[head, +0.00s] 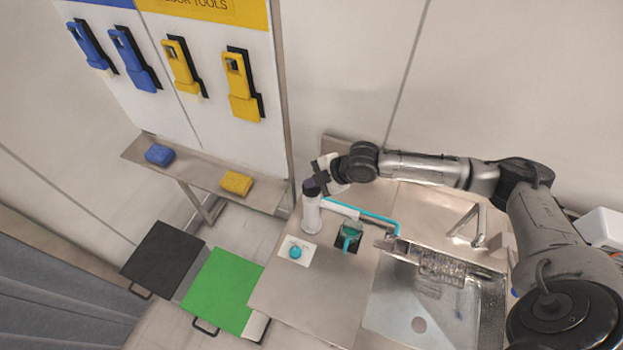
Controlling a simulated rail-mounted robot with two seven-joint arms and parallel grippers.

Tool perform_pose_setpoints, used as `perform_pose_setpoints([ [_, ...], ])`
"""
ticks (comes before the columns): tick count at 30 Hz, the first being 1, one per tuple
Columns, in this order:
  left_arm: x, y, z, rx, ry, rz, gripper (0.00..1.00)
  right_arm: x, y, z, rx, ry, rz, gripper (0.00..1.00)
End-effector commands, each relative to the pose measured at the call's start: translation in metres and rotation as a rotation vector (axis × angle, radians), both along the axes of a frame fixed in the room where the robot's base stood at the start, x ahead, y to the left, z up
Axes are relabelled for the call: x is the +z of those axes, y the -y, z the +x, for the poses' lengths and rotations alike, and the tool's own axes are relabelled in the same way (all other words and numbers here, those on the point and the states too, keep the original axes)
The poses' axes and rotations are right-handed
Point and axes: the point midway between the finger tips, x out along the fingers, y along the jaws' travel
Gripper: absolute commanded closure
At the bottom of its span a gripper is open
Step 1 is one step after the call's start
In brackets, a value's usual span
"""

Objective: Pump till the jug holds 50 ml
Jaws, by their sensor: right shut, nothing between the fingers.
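A white pump bottle (311,215) with a dark top stands on the steel counter, left of the sink. A small teal jug (350,238) stands on a dark square to its right. Its liquid level is too small to read. My right gripper (319,184) is shut and empty, right at the bottle's dark top. I cannot tell whether it touches the top. My left gripper is not in view.
A white card with a teal round item (295,252) lies left of the jug. A teal tube (366,215) runs behind the jug. The sink (405,305) is at the right. The counter's front left is clear. A shelf (205,176) holds blue and yellow sponges.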

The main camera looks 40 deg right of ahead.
Motion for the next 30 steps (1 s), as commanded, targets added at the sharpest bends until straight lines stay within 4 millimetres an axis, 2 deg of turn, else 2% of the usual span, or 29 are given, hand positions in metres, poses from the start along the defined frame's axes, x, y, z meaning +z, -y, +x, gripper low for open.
perform_pose_setpoints([
  [21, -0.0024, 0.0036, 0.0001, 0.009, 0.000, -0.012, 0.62, -0.0073, 0.0004, -0.0008, 0.000, -0.005, -0.002, 1.00],
  [30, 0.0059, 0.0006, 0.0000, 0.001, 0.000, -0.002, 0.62, 0.0018, 0.0003, -0.0009, 0.000, -0.005, -0.002, 1.00],
])
